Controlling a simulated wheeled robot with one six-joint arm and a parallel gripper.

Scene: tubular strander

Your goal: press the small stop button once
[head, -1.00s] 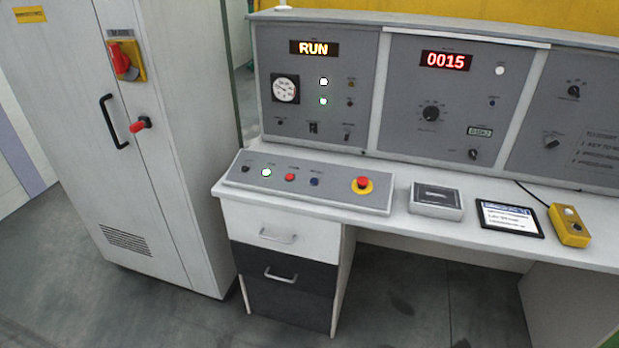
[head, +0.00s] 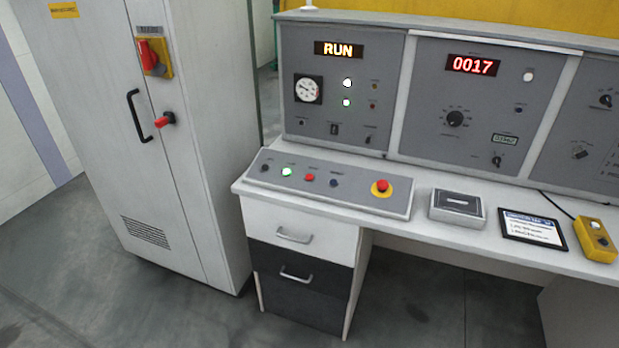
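The small red button (head: 309,177), which I take for the stop button, sits on the low sloped button panel (head: 345,198) at the left end of the desk. To its left is a lit green button (head: 287,172), and to its right a dark blue one (head: 333,183). A much larger red mushroom button on a yellow ring (head: 381,188) is at the panel's right end. The display (head: 338,49) above reads RUN, and the red counter (head: 473,65) reads 0017. My gripper is not in the head view.
A tall grey cabinet (head: 175,200) with a red rotary switch stands to the left. On the desk, right of the panel, lie a grey box (head: 457,207), a tablet (head: 533,229) and a yellow pendant (head: 595,240). Drawers (head: 300,235) are below. The floor in front is clear.

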